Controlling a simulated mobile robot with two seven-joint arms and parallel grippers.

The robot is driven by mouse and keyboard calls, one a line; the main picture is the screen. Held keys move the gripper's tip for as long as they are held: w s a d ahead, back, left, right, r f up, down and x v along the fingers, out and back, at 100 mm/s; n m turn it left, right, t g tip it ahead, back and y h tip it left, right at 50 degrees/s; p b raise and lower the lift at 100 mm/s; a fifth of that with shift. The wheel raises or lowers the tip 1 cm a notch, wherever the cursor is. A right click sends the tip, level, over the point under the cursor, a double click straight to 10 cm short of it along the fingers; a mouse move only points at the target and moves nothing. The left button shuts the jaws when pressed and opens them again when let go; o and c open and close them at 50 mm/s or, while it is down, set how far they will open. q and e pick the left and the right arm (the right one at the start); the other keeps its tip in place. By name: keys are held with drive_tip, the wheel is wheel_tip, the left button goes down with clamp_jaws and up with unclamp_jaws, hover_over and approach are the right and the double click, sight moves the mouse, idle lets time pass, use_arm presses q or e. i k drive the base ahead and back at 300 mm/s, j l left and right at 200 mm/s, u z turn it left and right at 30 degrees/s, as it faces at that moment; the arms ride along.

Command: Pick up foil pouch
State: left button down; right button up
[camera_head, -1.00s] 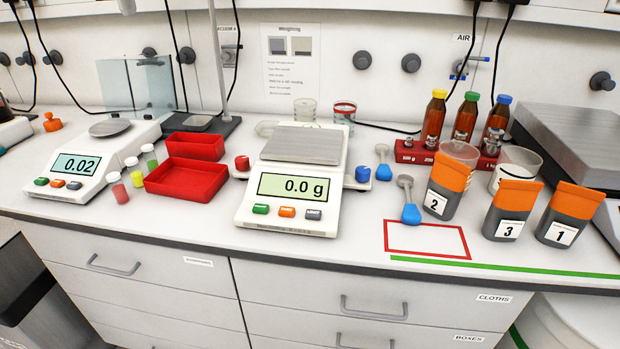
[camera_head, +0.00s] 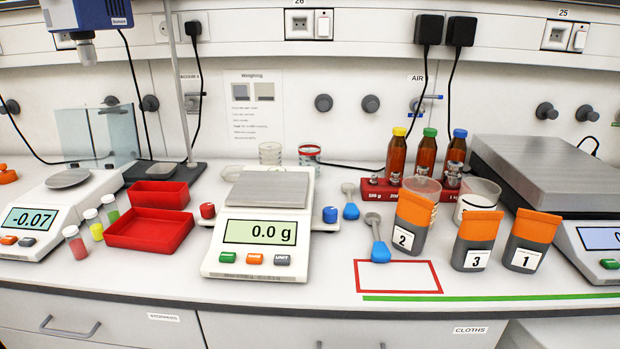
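Three foil pouches with orange tops and grey lower parts stand at the right of the bench in the head view. The pouch labelled 2 (camera_head: 411,222) is leftmost, the pouch labelled 3 (camera_head: 476,240) is in the middle, and the pouch labelled 1 (camera_head: 529,240) is rightmost. All three stand upright and apart from any gripper. Neither of my grippers is in view.
A red-outlined rectangle (camera_head: 397,290) and a green line (camera_head: 480,297) lie in front of the pouches. A scale reading 0.0 g (camera_head: 260,232) stands left of them. A large grey balance (camera_head: 560,170) is at right.

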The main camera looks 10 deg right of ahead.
sight(478, 231)
drive_tip(key=z, duration=1.4)
